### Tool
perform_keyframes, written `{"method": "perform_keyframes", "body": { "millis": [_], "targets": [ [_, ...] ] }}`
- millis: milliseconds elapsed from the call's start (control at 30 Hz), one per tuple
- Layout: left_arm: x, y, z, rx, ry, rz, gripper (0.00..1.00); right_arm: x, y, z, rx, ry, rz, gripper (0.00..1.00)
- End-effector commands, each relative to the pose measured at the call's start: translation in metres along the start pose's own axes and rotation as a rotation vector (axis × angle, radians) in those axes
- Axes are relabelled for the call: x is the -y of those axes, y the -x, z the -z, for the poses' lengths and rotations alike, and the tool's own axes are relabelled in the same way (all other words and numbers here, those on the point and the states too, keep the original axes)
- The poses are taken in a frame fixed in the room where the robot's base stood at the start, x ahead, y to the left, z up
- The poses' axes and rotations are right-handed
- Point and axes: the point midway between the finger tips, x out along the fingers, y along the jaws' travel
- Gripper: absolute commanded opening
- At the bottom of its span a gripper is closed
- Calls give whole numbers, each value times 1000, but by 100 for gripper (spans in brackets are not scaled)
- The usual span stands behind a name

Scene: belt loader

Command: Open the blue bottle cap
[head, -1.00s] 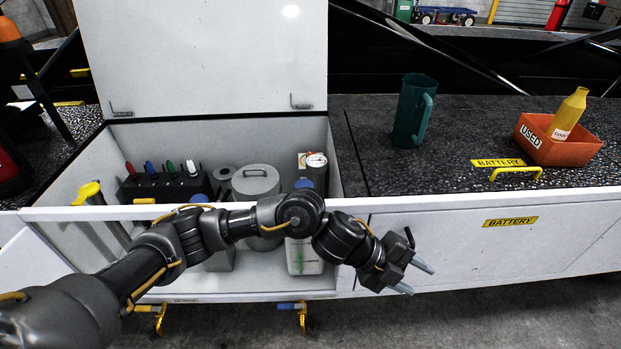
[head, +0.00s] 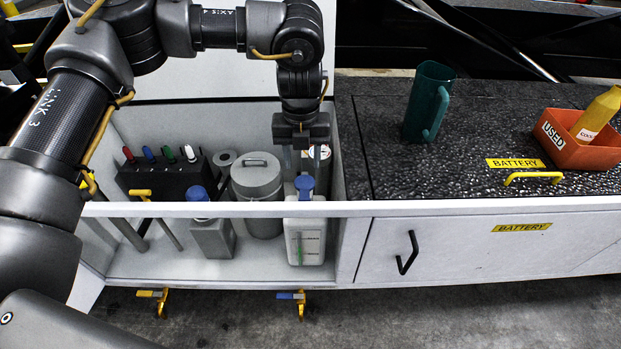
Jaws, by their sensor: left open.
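A white bottle (head: 305,240) with a blue cap (head: 305,184) stands upright inside the open compartment, near its right end, partly behind the front rail. A grey square bottle (head: 213,238) with its own blue cap (head: 197,193) stands further left in the compartment. My left gripper (head: 304,165) points down above the white bottle's cap. Its fingers are apart and nothing shows between them. I cannot tell exactly how far the fingertips are from the cap. My right gripper is not in view.
A grey lidded canister (head: 257,180) stands just left of the white bottle. A marker rack (head: 165,178) is further left. The white front rail (head: 400,207) crosses before the bottles. On the dark top stand a green mug (head: 424,105) and an orange bin (head: 590,150) with a yellow bottle (head: 599,112).

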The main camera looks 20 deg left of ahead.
Motion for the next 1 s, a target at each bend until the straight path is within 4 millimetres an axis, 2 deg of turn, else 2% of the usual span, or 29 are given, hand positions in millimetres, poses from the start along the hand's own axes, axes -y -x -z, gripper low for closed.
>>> {"method": "perform_keyframes", "body": {
  "millis": [233, 700, 833, 1000],
  "targets": [
    [10, -8, 0, -1, -20, -4, 45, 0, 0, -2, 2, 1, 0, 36],
    [11, -88, 1, -1, -22, -4, 45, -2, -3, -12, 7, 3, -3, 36],
    [11, -101, 0, -1, -21, -3, 45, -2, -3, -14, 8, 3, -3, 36],
    [10, -108, 0, 0, -20, -3, 45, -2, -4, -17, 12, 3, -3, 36]
  ]
}}
